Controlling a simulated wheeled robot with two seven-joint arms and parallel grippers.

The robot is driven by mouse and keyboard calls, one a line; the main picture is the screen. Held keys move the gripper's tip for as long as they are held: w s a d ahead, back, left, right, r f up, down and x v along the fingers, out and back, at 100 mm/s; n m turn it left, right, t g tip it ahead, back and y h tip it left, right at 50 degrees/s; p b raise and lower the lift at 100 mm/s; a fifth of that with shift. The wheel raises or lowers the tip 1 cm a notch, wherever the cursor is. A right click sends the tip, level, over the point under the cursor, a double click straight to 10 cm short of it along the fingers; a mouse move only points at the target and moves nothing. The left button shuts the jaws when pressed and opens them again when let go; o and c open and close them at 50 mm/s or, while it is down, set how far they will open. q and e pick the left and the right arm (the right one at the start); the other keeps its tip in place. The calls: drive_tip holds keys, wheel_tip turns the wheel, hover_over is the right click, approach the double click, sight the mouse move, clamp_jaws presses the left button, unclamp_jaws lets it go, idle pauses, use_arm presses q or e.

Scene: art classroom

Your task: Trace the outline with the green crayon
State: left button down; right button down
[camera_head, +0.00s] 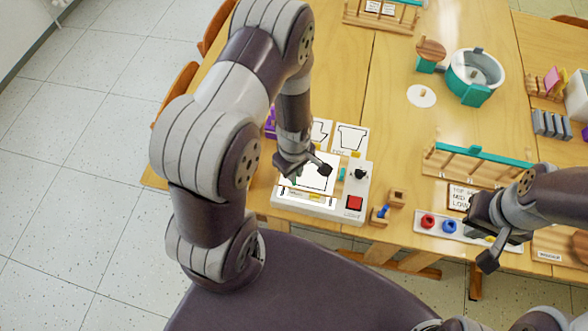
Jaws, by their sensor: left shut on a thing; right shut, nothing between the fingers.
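A white light box (283,203) lies at the near edge of the table, with a sheet of paper (310,187) bearing a dark outline on its lit top. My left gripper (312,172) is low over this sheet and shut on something. The held thing is mostly hidden by the gripper; a small bit of green shows just below and left of it, and I cannot tell if it is the crayon or a drawn mark. Part of the outline is hidden by the gripper. My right gripper (487,258) is shut and empty, to the right, over the table's near edge.
The light box has a red button (355,203) and a black knob (361,174). Outline sheets (351,138) lie behind it. Small wooden blocks (398,198) and a white tray (428,231) with red and blue pieces stand to its right. A wooden rack (470,167) stands behind the tray.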

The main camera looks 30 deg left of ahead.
use_arm(q)
drive_tip(key=shift+d, duration=0.1)
drive_tip(key=shift+w+d, duration=0.1)
drive_tip(key=shift+d, duration=0.15)
drive_tip(key=shift+d, duration=0.1)
drive_tip(key=shift+w+d, duration=0.1)
drive_tip(key=shift+d, duration=0.15)
drive_tip(key=shift+d, duration=0.1)
drive_tip(key=shift+d+f, duration=0.1)
drive_tip(key=shift+d, duration=0.1)
idle(0.3)
drive_tip(key=shift+d+p, duration=0.15)
drive_tip(key=shift+p, duration=0.15)
drive_tip(key=shift+w+d, duration=0.15)
drive_tip(key=shift+d, duration=0.05)
